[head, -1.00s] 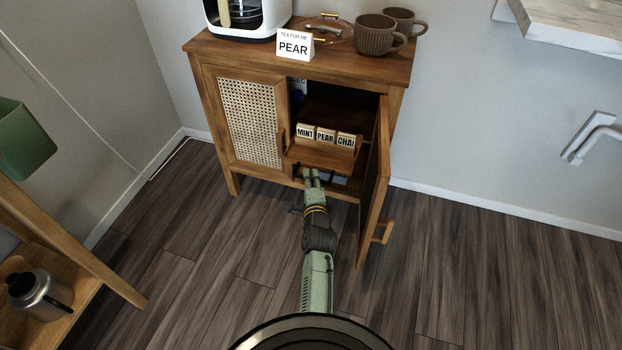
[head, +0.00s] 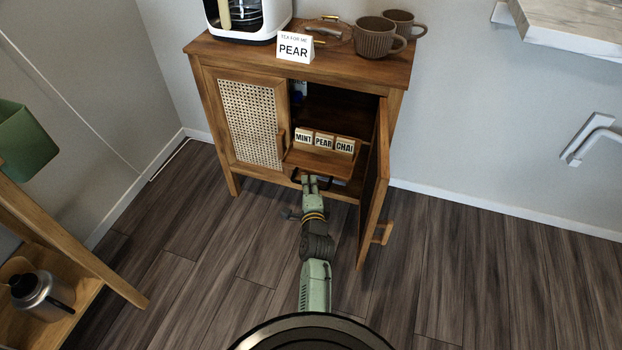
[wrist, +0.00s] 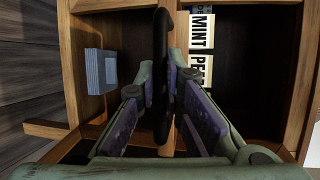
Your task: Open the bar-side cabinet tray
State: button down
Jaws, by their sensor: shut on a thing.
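The wooden tray (head: 318,162) is partly slid out of the open right side of the cane cabinet (head: 208,115). It carries small boxes labelled MINT (head: 303,138), PEAR (head: 324,141) and CHAI (head: 344,147). My gripper (head: 310,181) is at the tray's front, shut on its dark bar handle. In the wrist view the black handle (wrist: 161,75) runs between my two fingers (wrist: 160,68), and the MINT box (wrist: 202,32) and PEAR box (wrist: 201,68) show beyond. My fingers hide part of the handle in the head view.
The right cabinet door (head: 374,195) stands open to the right of my arm, its wooden handle (head: 382,234) sticking out. A grey-blue box (wrist: 101,71) shows in the wrist view. A coffee maker (head: 247,18), PEAR sign (head: 294,48) and mugs (head: 377,37) stand on top. Floor in front is clear.

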jog(key=shift+s+a, duration=0.2)
jog(key=shift+s, duration=0.4)
jog(key=shift+s+a, duration=0.15)
jog(key=shift+s, duration=0.4)
jog(key=c, duration=1.7)
grip_release()
jog(key=shift+r, duration=0.1)
